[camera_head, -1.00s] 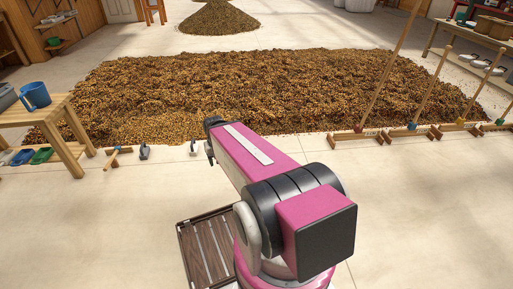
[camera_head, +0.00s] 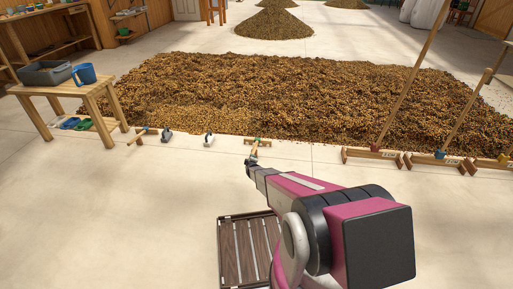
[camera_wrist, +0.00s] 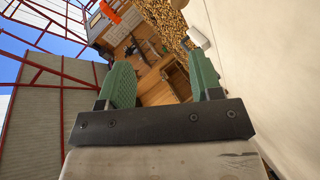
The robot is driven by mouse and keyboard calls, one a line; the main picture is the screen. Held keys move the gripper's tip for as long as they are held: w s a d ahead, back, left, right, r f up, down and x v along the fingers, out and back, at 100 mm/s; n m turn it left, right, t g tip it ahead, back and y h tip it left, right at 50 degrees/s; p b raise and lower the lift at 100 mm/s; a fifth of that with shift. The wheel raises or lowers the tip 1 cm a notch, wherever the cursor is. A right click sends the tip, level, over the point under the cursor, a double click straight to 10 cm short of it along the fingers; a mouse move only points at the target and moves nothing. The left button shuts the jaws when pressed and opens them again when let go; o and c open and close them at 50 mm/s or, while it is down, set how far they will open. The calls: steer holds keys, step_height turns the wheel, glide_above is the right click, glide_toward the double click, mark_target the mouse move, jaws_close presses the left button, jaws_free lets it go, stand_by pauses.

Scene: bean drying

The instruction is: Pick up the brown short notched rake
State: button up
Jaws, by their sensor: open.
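A short wooden rake (camera_head: 256,147) lies on the floor at the front edge of the bean bed, just beyond my gripper in the head view.
A white tool (camera_head: 208,140) and a grey one (camera_head: 167,135) lie between the short rakes. Long-handled rakes (camera_head: 372,154) stand to the right along the bean bed (camera_head: 270,95). A wooden table (camera_head: 100,91) with a blue jug (camera_head: 84,74) stands left.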

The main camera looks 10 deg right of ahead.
step_height(320, 180, down, 7)
steer(key=w+n+t+h, duration=0.1)
steer(key=w+t, duration=0.1)
steer(key=w, duration=0.1)
steer(key=x, duration=0.7)
steer(key=d+x, duration=0.1)
steer(key=x, duration=0.2)
steer(key=shift+w+r, duration=0.15)
jaws_close()
